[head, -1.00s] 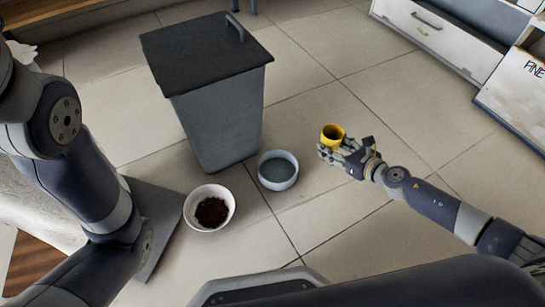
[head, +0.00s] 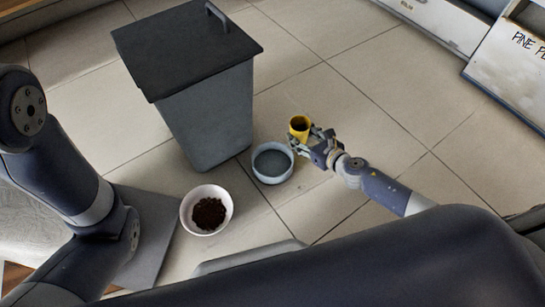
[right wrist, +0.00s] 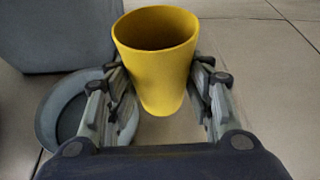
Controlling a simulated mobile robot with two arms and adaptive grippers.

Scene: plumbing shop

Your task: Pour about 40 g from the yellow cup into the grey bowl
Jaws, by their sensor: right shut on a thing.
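The yellow cup (head: 299,128) is held by my right gripper (head: 318,146), which is shut on it. The cup looks close to upright. In the right wrist view the yellow cup (right wrist: 155,65) stands between the two fingers of the right gripper (right wrist: 158,95); its contents are hidden there. The grey bowl (head: 273,177) is on the floor just left of and below the cup in the head view, and looks empty. In the right wrist view the grey bowl (right wrist: 50,122) is partly hidden behind the left finger. My left gripper is out of view; only my left arm shows.
A white bowl (head: 189,208) with dark brown granules stands on the floor left of the grey bowl. A tall grey bin (head: 205,115) with a dark lid stands behind both bowls. The tiled floor right of the cup is clear.

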